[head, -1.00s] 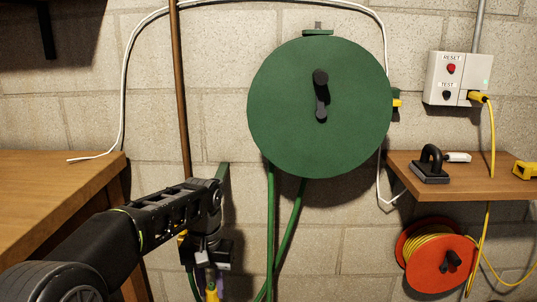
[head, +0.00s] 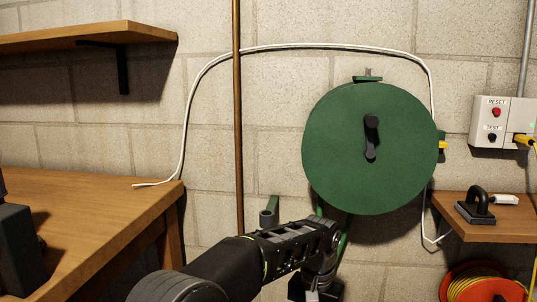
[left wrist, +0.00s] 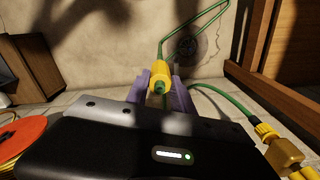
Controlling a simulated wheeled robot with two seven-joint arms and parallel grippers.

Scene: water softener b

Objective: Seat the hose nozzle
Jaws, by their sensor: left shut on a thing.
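The hose nozzle (left wrist: 160,72) is a yellow piece with a green tip, and green hose shows behind it. In the left wrist view my left gripper (left wrist: 167,95) has purple fingers closed on it. In the head view my left arm reaches in from the bottom, and its fingers and the nozzle are cut off or hidden below the frame. A green wall bracket (head: 275,202) with a short grey cylinder (head: 268,217) stands just behind and left of my wrist, apart from the nozzle. The round green hose reel (head: 345,170) hangs on the wall to the right. My right gripper is not seen.
A wooden bench (head: 95,210) fills the left, with a dark boxy thing (head: 15,245) at its edge. A copper pipe (head: 238,130) runs up the wall. A small shelf (head: 510,230) and an orange cord reel (head: 470,272) are right. A brass fitting (left wrist: 284,154) shows in the wrist view.

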